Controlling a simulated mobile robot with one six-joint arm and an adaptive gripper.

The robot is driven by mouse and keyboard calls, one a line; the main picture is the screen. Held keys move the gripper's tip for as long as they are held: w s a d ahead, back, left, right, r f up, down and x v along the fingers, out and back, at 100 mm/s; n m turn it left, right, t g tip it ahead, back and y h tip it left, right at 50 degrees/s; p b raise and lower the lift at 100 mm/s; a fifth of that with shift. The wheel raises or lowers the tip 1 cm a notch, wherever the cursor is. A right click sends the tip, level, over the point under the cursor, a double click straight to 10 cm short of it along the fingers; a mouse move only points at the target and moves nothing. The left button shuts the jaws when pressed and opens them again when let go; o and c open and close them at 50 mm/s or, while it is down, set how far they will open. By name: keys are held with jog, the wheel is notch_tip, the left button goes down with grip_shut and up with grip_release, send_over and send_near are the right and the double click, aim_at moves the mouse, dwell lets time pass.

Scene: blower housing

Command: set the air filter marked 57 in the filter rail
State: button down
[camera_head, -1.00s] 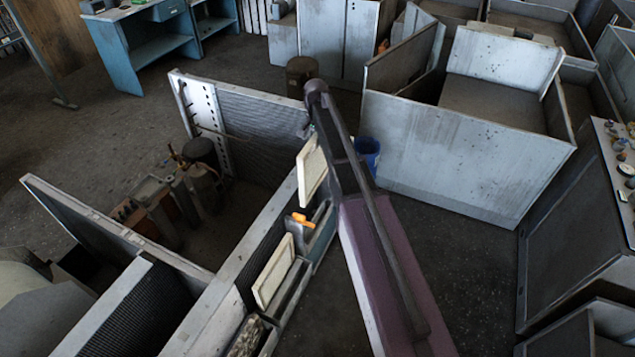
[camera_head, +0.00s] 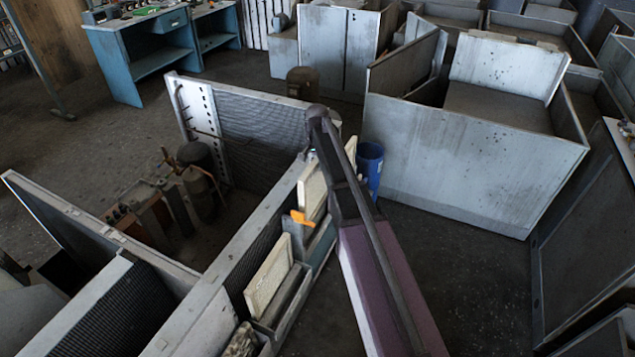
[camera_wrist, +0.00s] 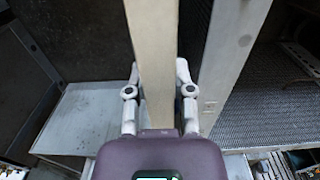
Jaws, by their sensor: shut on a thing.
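My gripper (camera_wrist: 157,75) is shut on a cream panel-shaped air filter (camera_wrist: 152,35), with one finger on each side of its narrow edge in the wrist view. In the head view my arm hides the gripper and part of the held filter (camera_head: 312,191); the filter appears upright, beside the housing wall. No number is readable on it. A second cream filter (camera_head: 268,275) stands tilted in a grey holder (camera_head: 290,306) nearer the camera. I cannot make out the filter rail clearly.
The grey blower housing (camera_head: 215,276) has mesh walls and dark machinery inside. In the wrist view a pale metal post (camera_wrist: 236,45) is close right of the filter. An orange piece (camera_head: 300,217) is by the holder. A blue bin (camera_head: 370,165) stands behind my arm.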

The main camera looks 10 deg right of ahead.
aim_at(317, 195)
jog(key=shift+f+b, duration=1.45)
jog(key=shift+f, duration=0.55)
jog(key=shift+d, duration=0.1)
jog(key=shift+f+b, duration=1.95)
jog(key=shift+b, duration=0.05)
jog(key=shift+f+b, duration=3.4)
dwell(0.5)
